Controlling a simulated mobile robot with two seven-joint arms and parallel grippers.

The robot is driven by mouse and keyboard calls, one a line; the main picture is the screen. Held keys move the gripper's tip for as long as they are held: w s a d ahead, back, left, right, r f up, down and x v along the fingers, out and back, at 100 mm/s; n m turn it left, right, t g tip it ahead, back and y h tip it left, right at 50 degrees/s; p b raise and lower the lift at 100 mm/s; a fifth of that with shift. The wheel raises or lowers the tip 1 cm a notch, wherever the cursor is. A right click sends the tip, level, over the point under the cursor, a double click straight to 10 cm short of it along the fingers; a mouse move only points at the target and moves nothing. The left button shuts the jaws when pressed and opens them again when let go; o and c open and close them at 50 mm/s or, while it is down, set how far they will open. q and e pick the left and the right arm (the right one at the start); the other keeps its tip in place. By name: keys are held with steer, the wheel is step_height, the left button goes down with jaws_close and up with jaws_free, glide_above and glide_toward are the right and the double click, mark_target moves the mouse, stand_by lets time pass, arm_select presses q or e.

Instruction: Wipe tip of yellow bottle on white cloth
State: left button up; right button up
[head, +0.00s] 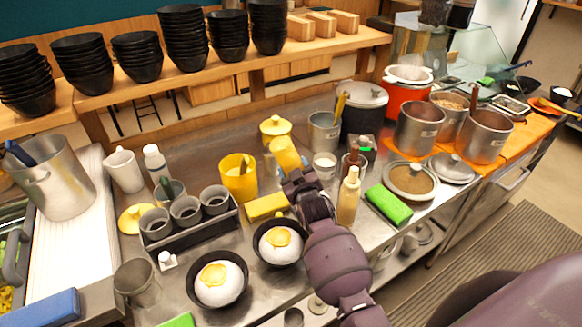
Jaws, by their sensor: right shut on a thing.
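My right gripper (296,177) is over the middle of the steel counter, shut on a yellow bottle (285,152). The bottle is tilted, with its wide yellow end up and to the left of the gripper. Its tip is hidden or too small to make out. I cannot make out a white cloth for certain; a small white-topped thing (325,163) stands just right of the bottle. My left gripper is not in view.
Two black bowls with egg-topped rice (220,284) stand at the front. A yellow cup (239,178), a yellow block (267,206), a pale squeeze bottle (349,196) and a green block (388,206) surround the gripper. Stacked black bowls (183,38) line the back shelf.

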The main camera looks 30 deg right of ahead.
steer(key=d+f, duration=0.1)
steer(key=d, duration=0.1)
steer(key=d+f+b, duration=0.1)
steer(key=d+f, duration=0.1)
steer(key=shift+w+f, duration=0.1)
steer(key=shift+w, duration=0.1)
steer(key=shift+s+a, duration=0.2)
steer(key=shift+a, duration=2.25)
steer(key=shift+f, duration=0.7)
steer(key=shift+d, duration=0.1)
steer(key=shift+w+d, duration=0.15)
steer(key=shift+d, duration=2.35)
